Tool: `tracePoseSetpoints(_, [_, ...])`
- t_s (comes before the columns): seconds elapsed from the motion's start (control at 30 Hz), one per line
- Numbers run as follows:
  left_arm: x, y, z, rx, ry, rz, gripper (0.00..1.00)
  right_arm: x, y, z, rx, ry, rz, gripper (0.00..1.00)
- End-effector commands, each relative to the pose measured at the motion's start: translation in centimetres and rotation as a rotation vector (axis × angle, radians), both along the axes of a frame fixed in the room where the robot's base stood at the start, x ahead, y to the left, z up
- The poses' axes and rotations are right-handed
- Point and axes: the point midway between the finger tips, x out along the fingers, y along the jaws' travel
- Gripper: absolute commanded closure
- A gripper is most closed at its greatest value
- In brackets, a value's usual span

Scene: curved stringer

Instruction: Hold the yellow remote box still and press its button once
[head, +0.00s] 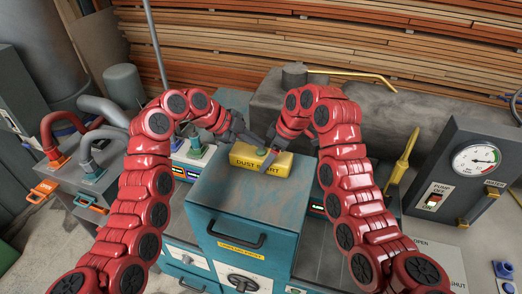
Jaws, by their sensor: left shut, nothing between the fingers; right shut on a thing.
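The yellow remote box (246,161), labelled "DUST START", sits on top of the blue-green cabinet (240,195) in the middle of the head view. My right gripper (269,158) reaches down onto the box's right part and is shut on it. My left gripper (257,143) is shut and empty, with its tips just above or at the back of the box's top. The button is mostly hidden by the fingers, and I cannot tell whether the left tips touch it.
A grey panel with a pressure gauge (476,159) and a red-and-white switch (434,199) stands at the right. A yellow-handled tool (403,158) stands near it. Stacked planks (330,50) fill the back. The cabinet top before the box is clear.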

Motion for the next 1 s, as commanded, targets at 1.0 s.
tracePoseSetpoints(1.0, [0.0, -0.1, 5.5, 0.0, 0.0, -0.002, 1.0, 0.0, 0.0, 0.0, 0.001, -0.001, 0.0, 1.0])
